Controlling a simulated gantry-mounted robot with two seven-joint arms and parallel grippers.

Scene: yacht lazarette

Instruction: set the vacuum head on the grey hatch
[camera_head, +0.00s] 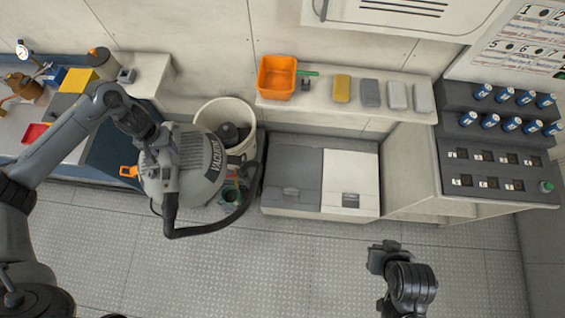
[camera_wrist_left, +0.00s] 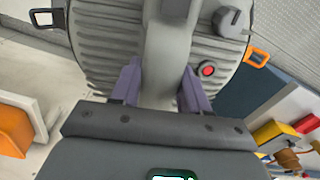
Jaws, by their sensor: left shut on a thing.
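The vacuum head (camera_head: 200,165) is a round grey motor unit with "VACUUM" lettering, an orange latch and a black hose curving off its front. My left gripper (camera_head: 158,140) is shut on its top handle. In the left wrist view the gripper (camera_wrist_left: 158,90) has its two purple fingers on either side of the handle of the vacuum head (camera_wrist_left: 98,45), near a red button and a dark knob. The grey hatch (camera_head: 292,172) is on a low locker right of the head, and its top is clear. My right gripper (camera_head: 385,255) is at lower right, its jaws unclear.
A pale hatch (camera_head: 350,170) adjoins the grey one. A white bucket (camera_head: 215,112) stands behind the vacuum head. A shelf (camera_head: 320,110) above the hatches carries an orange bin (camera_head: 277,76) and several blocks. The metal floor (camera_head: 300,265) in front is free.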

